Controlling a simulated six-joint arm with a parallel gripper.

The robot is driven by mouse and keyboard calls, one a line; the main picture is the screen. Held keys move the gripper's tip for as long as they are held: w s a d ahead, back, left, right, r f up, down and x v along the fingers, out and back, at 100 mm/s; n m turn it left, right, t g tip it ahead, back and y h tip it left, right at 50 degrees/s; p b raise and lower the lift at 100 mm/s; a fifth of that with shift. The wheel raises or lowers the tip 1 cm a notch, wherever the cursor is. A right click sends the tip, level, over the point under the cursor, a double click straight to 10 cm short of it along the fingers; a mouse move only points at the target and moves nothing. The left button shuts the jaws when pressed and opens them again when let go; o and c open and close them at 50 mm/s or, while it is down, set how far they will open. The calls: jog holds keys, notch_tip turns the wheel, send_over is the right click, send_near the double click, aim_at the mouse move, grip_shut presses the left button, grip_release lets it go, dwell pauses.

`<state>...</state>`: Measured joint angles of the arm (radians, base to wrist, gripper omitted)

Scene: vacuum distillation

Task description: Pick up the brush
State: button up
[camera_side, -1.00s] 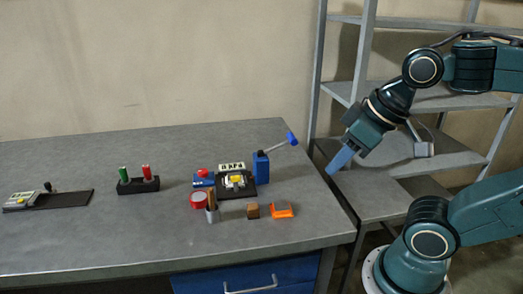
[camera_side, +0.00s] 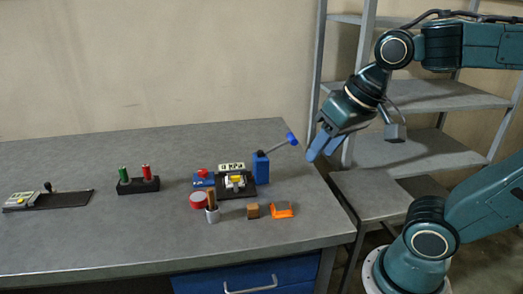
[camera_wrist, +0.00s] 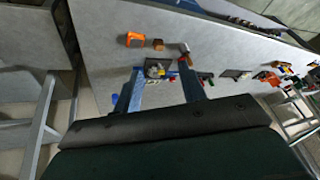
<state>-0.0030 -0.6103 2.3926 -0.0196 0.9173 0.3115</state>
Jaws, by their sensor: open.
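A tool with a grey shaft and blue head (camera_side: 291,139), which could be the brush, leans out of a blue container (camera_side: 261,167) near the table's right end. A grey cup (camera_side: 212,214) with a brown stick (camera_side: 211,198) stands nearer the front; I cannot tell whether that stick is a brush. My gripper (camera_side: 318,150) is in the air just right of the blue head, apart from it, fingers pointing down and left. In the wrist view my gripper (camera_wrist: 161,66) has its two blue fingers spread with nothing held between them. A small blue piece (camera_wrist: 115,98) shows beside the left finger.
Close to the container are a dark stand with a label (camera_side: 232,170), a red tape roll (camera_side: 199,201), a brown block (camera_side: 253,211) and an orange item (camera_side: 281,210). A rack with red and green items (camera_side: 138,184) stands left. Metal shelves (camera_side: 410,150) stand right of the table.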

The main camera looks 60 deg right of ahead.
jog(key=w+r+m+g, duration=0.1)
jog(key=w+m, duration=0.5)
jog(key=w, duration=0.1)
jog(key=m+g, duration=0.3)
jog(key=m, duration=1.5)
send_over(210, 189)
notch_tip(210, 189, down, 8)
jog(key=f, duration=0.1)
jog(key=shift+s+d+r+y, duration=0.25)
jog(key=shift+s+d+y, duration=0.15)
jog(key=shift+d, duration=0.05)
jog(key=shift+f, duration=0.15)
jog(key=shift+w+a+f, duration=0.1)
jog(key=shift+f, duration=1.3)
jog(key=shift+w+a+f, duration=0.15)
jog(key=shift+f, duration=1.2)
jog(key=shift+w+a+f, duration=0.1)
jog(key=shift+f, duration=1.3)
jog(key=shift+w+a+f, duration=0.1)
jog(key=shift+f, duration=1.2)
jog(key=shift+w+f, duration=0.1)
jog(key=shift+f, duration=1.2)
